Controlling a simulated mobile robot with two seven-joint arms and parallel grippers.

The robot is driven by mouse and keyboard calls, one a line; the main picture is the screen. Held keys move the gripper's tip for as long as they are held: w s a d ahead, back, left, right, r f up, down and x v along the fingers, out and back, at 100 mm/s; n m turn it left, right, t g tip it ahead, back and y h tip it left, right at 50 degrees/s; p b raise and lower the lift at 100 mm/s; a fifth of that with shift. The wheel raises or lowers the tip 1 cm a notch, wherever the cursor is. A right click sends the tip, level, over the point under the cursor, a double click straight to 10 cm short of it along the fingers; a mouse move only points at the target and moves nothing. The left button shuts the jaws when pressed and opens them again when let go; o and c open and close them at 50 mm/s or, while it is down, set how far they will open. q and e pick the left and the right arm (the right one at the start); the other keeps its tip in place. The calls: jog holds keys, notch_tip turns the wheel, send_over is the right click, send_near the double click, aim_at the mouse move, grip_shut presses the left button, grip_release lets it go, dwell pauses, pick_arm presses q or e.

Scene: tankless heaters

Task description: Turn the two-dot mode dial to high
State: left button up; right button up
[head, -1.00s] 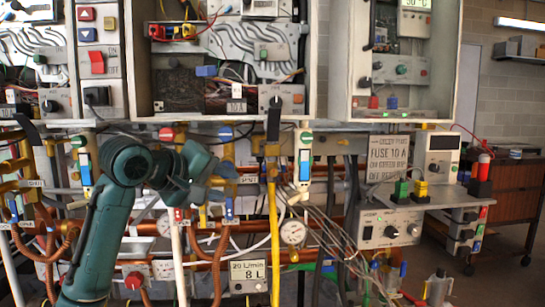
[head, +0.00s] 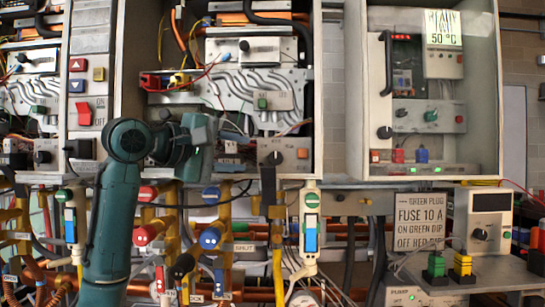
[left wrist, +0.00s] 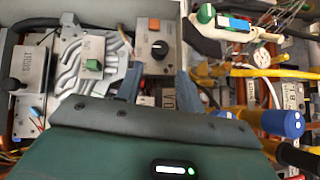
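My left gripper (head: 238,137) is raised in front of the lower part of the open middle cabinet. In the left wrist view its two grey fingers (left wrist: 158,84) stand apart with nothing between them. Just beyond them is a pale panel with a black dial (left wrist: 160,50) and an orange button; this dial also shows in the head view (head: 275,157), right of the gripper and apart from it. Similar dials sit on the left cabinet (head: 42,157) and at the top of the middle cabinet (head: 244,45). Dot marks are too small to tell. My right gripper is not in view.
Below the cabinet are copper pipes, a blue valve handle (left wrist: 284,123) and a white-bodied valve (head: 310,225). A right cabinet (head: 355,90) holds more knobs. A fuse sign (head: 420,222) stands at lower right. Cables hang around the cabinets.

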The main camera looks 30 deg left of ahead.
aim_at(273, 157)
pick_arm(q)
jog(key=p+x, duration=0.1)
jog(key=x, duration=0.8)
jog(key=shift+w+d+f, duration=0.1)
jog(key=shift+w, duration=0.1)
jog(key=shift+c, duration=0.4)
jog(key=c, duration=0.6)
